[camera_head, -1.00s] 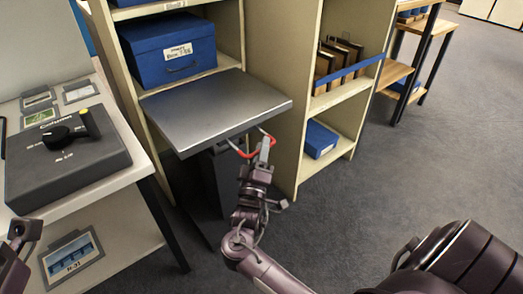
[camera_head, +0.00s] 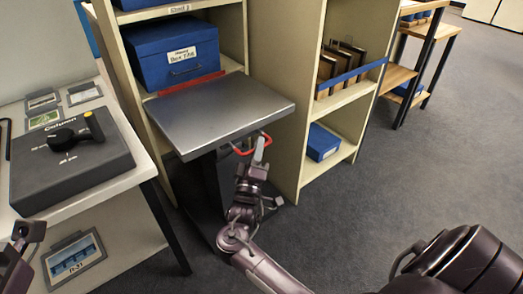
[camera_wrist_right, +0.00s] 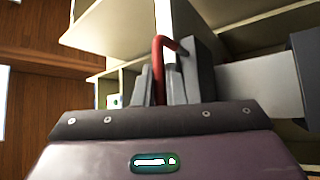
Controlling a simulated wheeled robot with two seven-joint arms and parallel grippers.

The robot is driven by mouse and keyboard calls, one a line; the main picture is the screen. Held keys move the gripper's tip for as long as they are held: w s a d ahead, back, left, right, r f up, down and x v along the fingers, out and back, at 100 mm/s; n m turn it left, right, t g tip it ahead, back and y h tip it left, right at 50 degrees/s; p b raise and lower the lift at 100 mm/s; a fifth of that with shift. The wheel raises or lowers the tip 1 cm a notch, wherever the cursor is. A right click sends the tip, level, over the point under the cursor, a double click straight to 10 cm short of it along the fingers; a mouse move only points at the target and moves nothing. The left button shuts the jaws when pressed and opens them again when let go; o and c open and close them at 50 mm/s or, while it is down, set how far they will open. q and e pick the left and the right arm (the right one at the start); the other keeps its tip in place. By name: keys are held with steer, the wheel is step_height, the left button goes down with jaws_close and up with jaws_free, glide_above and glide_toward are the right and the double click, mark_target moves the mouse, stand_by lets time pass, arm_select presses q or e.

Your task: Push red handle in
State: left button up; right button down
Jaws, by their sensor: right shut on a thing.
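The red handle (camera_head: 240,151) is at the front right edge of a grey metal platform (camera_head: 215,110), close under that edge. My right gripper (camera_head: 259,150) is shut on the handle, with its arm reaching up from below. In the right wrist view the red handle (camera_wrist_right: 158,70) passes between the grey fingers (camera_wrist_right: 165,85), which partly hide it. A red strip (camera_head: 190,83) stands along the platform's back edge, in front of a blue labelled box (camera_head: 170,52) on the shelf. My left gripper (camera_head: 30,232) is only partly in view at the lower left, and its jaws are unclear.
Cream shelving (camera_head: 308,100) rises behind and beside the platform, with brown-backed items and a small blue box (camera_head: 322,142). A side table with a dark control box (camera_head: 70,160) and a black knob stands at the left. The grey floor (camera_head: 430,140) is clear at the right.

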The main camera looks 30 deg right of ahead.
steer(key=c, duration=1.5)
jaws_free()
steer(key=shift+p+v, duration=0.85)
steer(key=shift+v, duration=3.1)
